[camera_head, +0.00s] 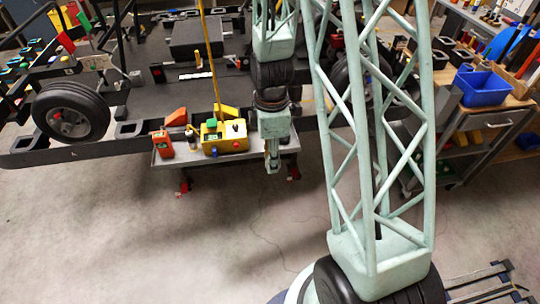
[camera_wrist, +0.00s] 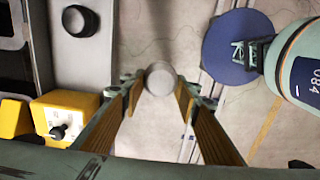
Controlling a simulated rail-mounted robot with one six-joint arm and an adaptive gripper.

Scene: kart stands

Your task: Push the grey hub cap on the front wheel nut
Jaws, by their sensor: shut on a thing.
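My gripper (camera_head: 272,163) hangs fingers down just in front of the grey tray at the kart stand's front edge. In the wrist view its two fingers (camera_wrist: 160,88) are shut on a round grey cap (camera_wrist: 160,79), which shows between the fingertips. It looks like the grey hub cap; in the head view it is too small to make out. Another wheel (camera_head: 350,78) is partly hidden behind my arm.
The tray (camera_head: 168,157) holds a yellow box (camera_head: 222,137) with knobs and a red-orange item (camera_head: 163,144). In the wrist view a black round piece (camera_wrist: 80,20) lies on it. A bench with a blue bin (camera_head: 482,86) stands right. The floor in front is mostly clear.

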